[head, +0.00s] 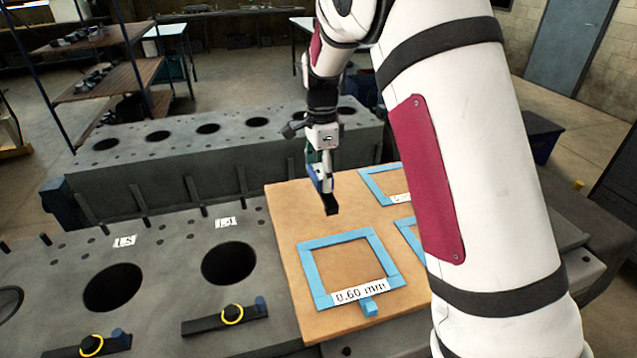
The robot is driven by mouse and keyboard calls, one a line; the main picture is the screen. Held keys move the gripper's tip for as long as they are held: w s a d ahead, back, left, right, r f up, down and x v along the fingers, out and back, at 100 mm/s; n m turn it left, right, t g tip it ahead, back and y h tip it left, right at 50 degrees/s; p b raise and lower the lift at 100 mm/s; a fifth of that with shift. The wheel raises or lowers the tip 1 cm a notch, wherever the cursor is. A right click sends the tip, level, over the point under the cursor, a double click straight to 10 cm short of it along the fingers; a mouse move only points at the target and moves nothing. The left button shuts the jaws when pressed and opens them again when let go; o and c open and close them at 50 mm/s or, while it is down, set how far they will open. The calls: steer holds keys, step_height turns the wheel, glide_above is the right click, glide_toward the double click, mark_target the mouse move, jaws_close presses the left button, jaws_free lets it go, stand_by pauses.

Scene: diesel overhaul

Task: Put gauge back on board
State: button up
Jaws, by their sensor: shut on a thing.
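My gripper (325,188) hangs above the far left part of the tan board (285,215), pointing down. It is shut on a small gauge, seen nearly end-on; blue and dark parts show at the jaws, and I cannot clearly separate the gauge from the fingers. Two more blue outlines (375,186) (408,232) lie farther right, partly hidden by my arm.
The grey engine block (180,270) with open bores labelled 15 and 14 lies left of the board. Dark bars with yellow rings (232,314) (91,345) lie beside the bores. A second grey block (160,165) stands behind. Shelves (110,78) stand at the back left.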

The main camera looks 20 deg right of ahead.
steer(key=shift+w+a, duration=0.2)
steer(key=shift+w, duration=0.35)
steer(key=f, duration=0.2)
steer(key=shift+s+f+p, duration=0.2)
steer(key=shift+f+p, duration=0.15)
steer(key=shift+p, duration=0.05)
steer(key=shift+w+f, duration=0.1)
steer(key=shift+f, duration=0.35)
steer(key=shift+f, duration=0.1)
steer(key=o, duration=1.6)
steer(key=shift+f, duration=0.1)
